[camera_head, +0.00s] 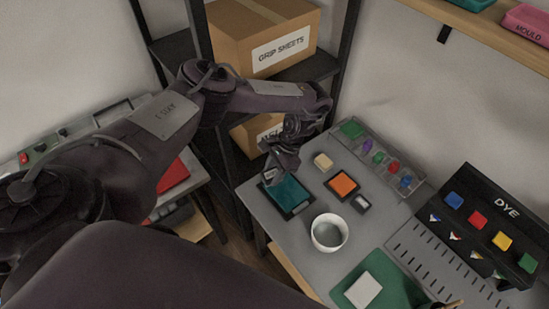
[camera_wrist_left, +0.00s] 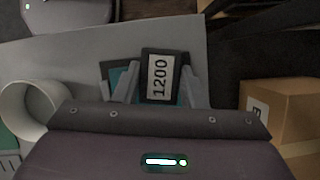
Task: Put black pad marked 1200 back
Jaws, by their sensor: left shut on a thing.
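The black pad marked 1200 (camera_wrist_left: 160,75) shows in the left wrist view, its white label facing up between the fingers of my left gripper (camera_wrist_left: 160,90). The gripper is shut on it. Behind it in that view lies a teal surface with a dark border (camera_wrist_left: 118,78). In the head view my left gripper (camera_head: 278,172) reaches down at the back left of the grey table, over the dark-bordered teal piece (camera_head: 288,192). A pale label shows at its near edge. I cannot tell whether the pad touches the teal surface. My right gripper is out of view.
An orange dark-bordered square (camera_head: 342,185), a small dark piece with a pale face (camera_head: 361,203), a beige block (camera_head: 323,161) and a white cup (camera_head: 329,233) stand close by. A grey tray of coloured pieces (camera_head: 410,183) lies behind. Shelving with cardboard boxes (camera_head: 262,40) stands at the back left.

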